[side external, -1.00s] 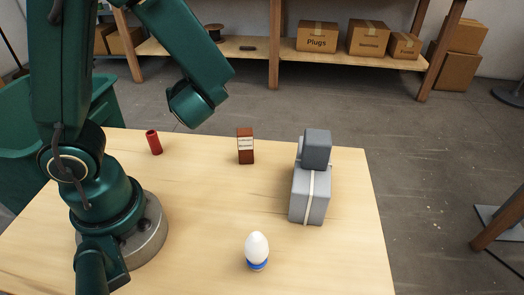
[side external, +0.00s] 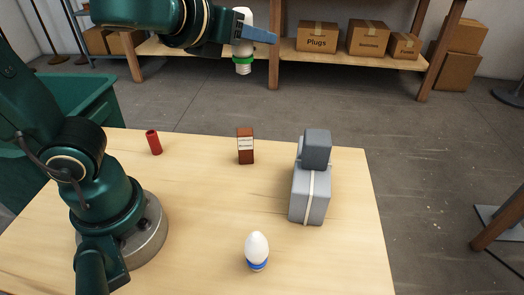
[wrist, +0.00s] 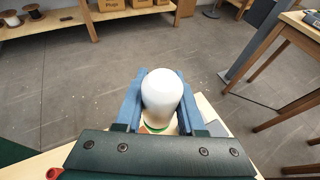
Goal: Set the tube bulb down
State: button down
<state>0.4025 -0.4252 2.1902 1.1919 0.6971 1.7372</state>
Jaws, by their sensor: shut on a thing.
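The tube bulb (side external: 243,49) is white with a green band and a threaded base pointing down. My gripper (side external: 256,30) is shut on it and holds it upright, high above the table. In the wrist view the bulb's rounded white top (wrist: 162,92) sits between the two blue fingers (wrist: 160,108), with a bit of the green band below. The wooden table (side external: 200,215) is beneath; its middle is in view.
Another white bulb with a blue band (side external: 257,250) stands at the table's front. A grey block stack (side external: 311,190) stands at right, a brown box (side external: 245,147) at the back middle, a red cylinder (side external: 153,142) at back left. Bare table lies between them.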

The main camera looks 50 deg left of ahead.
jog(key=s+a+f+n+g+y, duration=0.1)
jog(key=s+f+n+g, duration=0.6)
jog(key=n+g, duration=0.65)
jog(key=s+f+n+g, duration=0.75)
jog(key=n+g, duration=0.45)
jog(key=n, duration=0.3)
jog(key=d+r+n+t+h, duration=0.2)
jog(key=d+n+h, duration=0.3)
jog(key=n+h, duration=0.8)
jog(key=w+a+n+t+h, duration=0.4)
jog(key=a+n+t+h, duration=0.15)
jog(key=n+t, duration=0.3)
jog(key=shift+t, duration=0.4)
jog(key=x, duration=0.4)
jog(key=w+f+x, duration=0.1)
jog(key=x, duration=0.8)
jog(key=shift+w+f, duration=0.25)
jog(key=shift+f, duration=0.1)
send_over(246, 222)
jog(key=shift+f, duration=2.05)
